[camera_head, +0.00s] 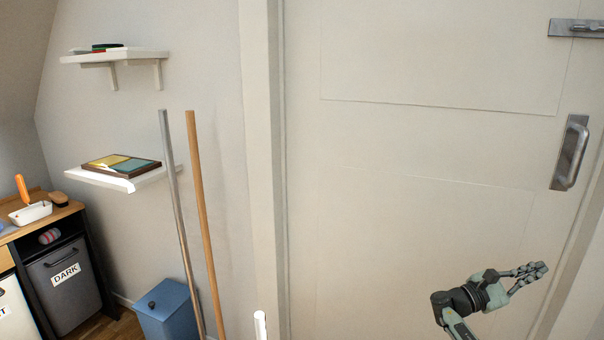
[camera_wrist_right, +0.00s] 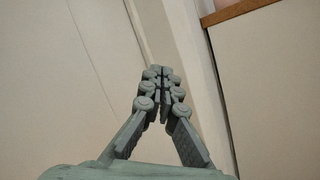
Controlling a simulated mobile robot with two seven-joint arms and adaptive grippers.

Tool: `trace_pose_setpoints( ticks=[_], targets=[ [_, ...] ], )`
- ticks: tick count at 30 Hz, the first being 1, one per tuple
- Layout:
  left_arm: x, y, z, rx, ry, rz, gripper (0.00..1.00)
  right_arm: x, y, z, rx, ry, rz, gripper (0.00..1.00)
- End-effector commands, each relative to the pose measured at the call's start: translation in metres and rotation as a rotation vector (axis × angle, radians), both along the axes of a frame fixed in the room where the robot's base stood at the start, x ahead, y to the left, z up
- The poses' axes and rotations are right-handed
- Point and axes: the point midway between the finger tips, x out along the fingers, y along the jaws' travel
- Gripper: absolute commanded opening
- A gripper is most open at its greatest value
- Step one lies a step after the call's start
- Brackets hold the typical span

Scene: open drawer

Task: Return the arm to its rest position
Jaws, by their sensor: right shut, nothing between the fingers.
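My right gripper (camera_head: 541,270) is at the lower right of the head view, in front of a pale door (camera_head: 430,145). Its fingers are together with nothing between them. The right wrist view also shows the closed fingertips (camera_wrist_right: 161,72), with the pale door and its frame behind them. The gripper is below the door's metal pull handle (camera_head: 571,152) and apart from it. My left gripper is not in view.
Two poles, one grey (camera_head: 180,215) and one wooden (camera_head: 203,210), lean by the left wall. A blue bin (camera_head: 168,310) stands beside them. Two white shelves hang above, the lower one (camera_head: 115,180) holding a board.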

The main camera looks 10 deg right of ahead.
Motion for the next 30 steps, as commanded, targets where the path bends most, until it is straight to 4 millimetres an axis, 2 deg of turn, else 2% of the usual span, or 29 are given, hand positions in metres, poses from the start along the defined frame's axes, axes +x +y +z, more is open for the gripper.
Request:
trace_pose_setpoints(
  ticks=[4, 7, 10, 13, 15, 18, 24, 30],
  targets=[
    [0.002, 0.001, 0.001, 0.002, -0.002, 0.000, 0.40, 0.013, -0.006, -0.060, 0.268, -0.166, 0.070, 0.00],
    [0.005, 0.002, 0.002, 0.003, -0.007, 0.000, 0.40, 0.022, -0.002, -0.107, 0.473, -0.310, 0.101, 0.00],
    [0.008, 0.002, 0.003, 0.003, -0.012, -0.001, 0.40, 0.035, 0.014, -0.157, 0.703, -0.494, 0.112, 0.00],
    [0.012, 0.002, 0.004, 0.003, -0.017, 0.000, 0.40, 0.050, 0.040, -0.200, 0.923, -0.694, 0.096, 0.00],
    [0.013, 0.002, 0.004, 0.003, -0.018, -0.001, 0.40, 0.061, 0.060, -0.221, 1.053, -0.823, 0.070, 0.00],
    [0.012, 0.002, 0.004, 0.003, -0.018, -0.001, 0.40, 0.076, 0.088, -0.242, 1.214, -0.996, 0.021, 0.00],
    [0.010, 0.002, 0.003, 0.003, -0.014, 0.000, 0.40, 0.105, 0.142, -0.263, 1.474, -1.315, -0.114, 0.00],
    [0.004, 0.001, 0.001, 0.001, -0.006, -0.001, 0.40, 0.046, 0.182, -0.321, 1.511, -1.226, -0.130, 0.00]
  ],
)
